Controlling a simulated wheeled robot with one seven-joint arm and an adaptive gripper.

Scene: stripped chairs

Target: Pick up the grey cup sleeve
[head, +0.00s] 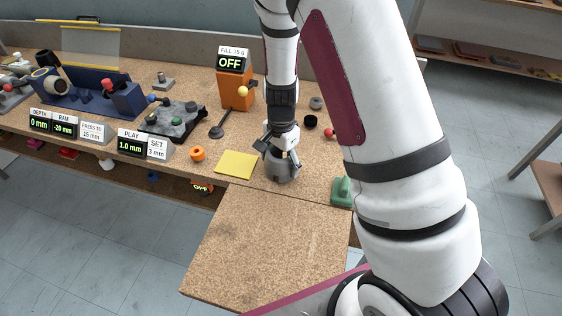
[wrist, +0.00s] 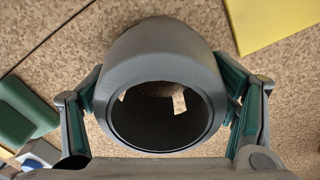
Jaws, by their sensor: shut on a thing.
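The grey cup sleeve (wrist: 162,45) is a hollow tapered ring, seen from its open end in the wrist view. Through its opening I see the speckled board. My gripper (wrist: 165,95) has its green-padded fingers pressed on both sides of the sleeve. In the head view my gripper (head: 281,160) points down over the bench, with the grey sleeve (head: 281,170) between its fingers. I cannot tell whether the sleeve touches the bench top.
A yellow pad (head: 236,164) lies just left of the sleeve, and a green block (head: 342,190) to its right. An orange box (head: 236,92) with a display stands behind. A bare cork board (head: 270,245) extends in front.

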